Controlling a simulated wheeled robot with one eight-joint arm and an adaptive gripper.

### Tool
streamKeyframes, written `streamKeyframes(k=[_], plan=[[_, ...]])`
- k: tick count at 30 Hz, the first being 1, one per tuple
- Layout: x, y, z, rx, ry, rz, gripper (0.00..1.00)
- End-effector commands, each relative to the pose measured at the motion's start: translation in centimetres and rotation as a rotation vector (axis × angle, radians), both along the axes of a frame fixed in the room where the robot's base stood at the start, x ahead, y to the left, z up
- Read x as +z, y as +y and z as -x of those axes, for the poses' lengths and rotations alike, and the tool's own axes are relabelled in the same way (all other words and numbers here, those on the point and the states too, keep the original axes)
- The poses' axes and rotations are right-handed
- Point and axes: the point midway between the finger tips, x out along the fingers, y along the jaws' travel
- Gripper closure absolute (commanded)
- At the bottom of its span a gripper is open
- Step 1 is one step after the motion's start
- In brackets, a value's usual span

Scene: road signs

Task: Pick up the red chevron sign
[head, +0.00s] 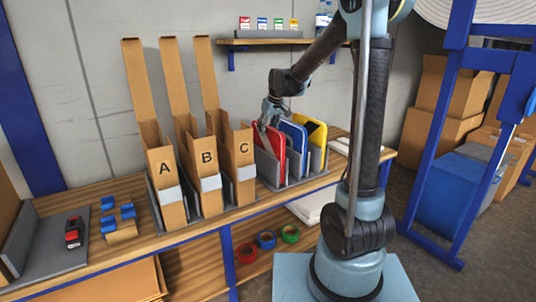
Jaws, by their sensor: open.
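A red sign (271,142) stands upright in the leftmost slot of a grey rack (268,169) on the wooden bench. Its face pattern is too small to make out. A blue sign (294,138) and a yellow sign with black markings (317,136) stand in the slots to its right. My gripper (270,119) is open, pointing down at the upper edge of the red sign. Whether the fingers touch the sign or straddle it cannot be told from this view.
Tall open cardboard boxes A (166,178), B (208,167) and C (242,157) stand close to the rack's left. A wall shelf (270,41) hangs behind. Tape rolls (266,240) lie below the bench. Bench room is narrow around the rack.

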Motion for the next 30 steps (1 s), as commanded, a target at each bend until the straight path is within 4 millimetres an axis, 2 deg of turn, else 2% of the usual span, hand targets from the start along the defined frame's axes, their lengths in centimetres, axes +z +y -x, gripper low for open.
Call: streamKeyframes(k=[6,11,30], plan=[[-2.5,0.7,-1.1,0.001,0.0,0.0,0.58],[-3.6,0.9,-1.4,0.0,0.0,0.0,0.58],[-4.0,1.0,-1.5,0.0,0.0,0.0,0.58]])
